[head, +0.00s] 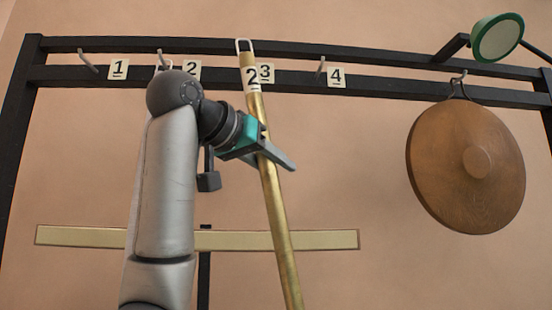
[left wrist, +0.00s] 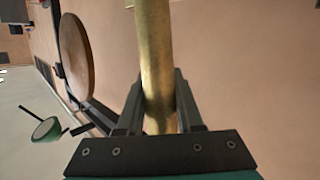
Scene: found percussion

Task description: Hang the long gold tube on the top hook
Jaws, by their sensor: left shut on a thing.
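The long gold tube (head: 273,200) is nearly upright, its top leaning slightly left, with a pale wire loop (head: 244,46) on top and a "2" tag near its upper end. My left gripper (head: 266,153) is shut around its upper part; the left wrist view shows the tube (left wrist: 155,50) between both fingers (left wrist: 160,105). The loop overlaps the upper black rail (head: 210,46). The tube partly covers tag 3 (head: 267,73), and no hook shows there. Hooks show near tag 1 (head: 88,62), tag 2 (head: 160,57) and tag 4 (head: 321,68). I cannot tell whether the loop touches a hook.
A brown wooden disc (head: 440,165) hangs at the right from the rack. A green-rimmed round piece (head: 497,38) is at upper right. A pale horizontal bar (head: 80,236) crosses low behind my arm. Between tube and disc the space is open.

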